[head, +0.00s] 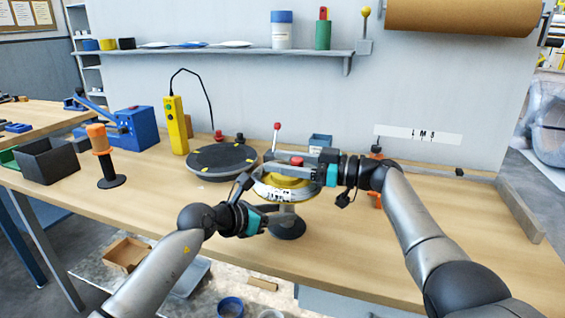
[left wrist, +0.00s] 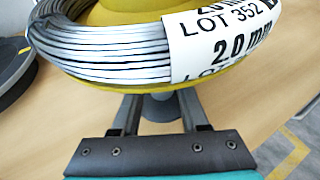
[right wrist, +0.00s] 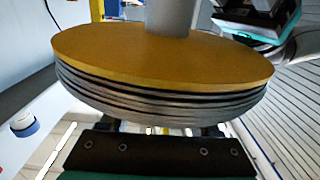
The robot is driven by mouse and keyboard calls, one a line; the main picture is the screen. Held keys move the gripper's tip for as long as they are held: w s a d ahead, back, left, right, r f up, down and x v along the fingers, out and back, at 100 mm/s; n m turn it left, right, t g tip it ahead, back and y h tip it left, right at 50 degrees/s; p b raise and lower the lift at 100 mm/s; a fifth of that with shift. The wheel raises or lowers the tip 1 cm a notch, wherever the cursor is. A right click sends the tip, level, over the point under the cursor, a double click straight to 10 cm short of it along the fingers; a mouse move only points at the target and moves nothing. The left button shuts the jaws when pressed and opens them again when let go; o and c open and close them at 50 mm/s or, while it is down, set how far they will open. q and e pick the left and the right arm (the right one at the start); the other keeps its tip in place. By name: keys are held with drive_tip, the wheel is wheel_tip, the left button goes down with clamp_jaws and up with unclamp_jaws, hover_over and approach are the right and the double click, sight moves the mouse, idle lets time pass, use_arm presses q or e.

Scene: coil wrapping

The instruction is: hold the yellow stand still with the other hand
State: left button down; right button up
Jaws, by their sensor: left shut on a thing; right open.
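The yellow stand (head: 292,183) carries a silver wire coil (head: 262,188) with a white label. A grey post rises from its dark round base (head: 287,228). My left gripper (head: 270,210) is shut on the post below the coil; the left wrist view shows the post (left wrist: 160,108) between its fingers. My right gripper (head: 318,170) is open at the coil's upper right side. The right wrist view appears upside down, with the yellow underside (right wrist: 160,55) above the coil (right wrist: 160,100). The coil hides the right fingertips there, so contact cannot be told.
A dark round turntable (head: 222,160) stands left of the stand, with a yellow control box (head: 176,125) behind it. An orange-handled tool (head: 101,155) and a black bin (head: 47,160) are at the left. The table's front right is clear.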

drive_tip(key=v, duration=1.2)
drive_tip(key=n+t+h, duration=0.2)
drive_tip(key=n+t, duration=0.3)
drive_tip(key=n, duration=2.7)
approach(302, 165)
drive_tip(key=x, duration=1.1)
drive_tip(key=shift+w+a, duration=0.1)
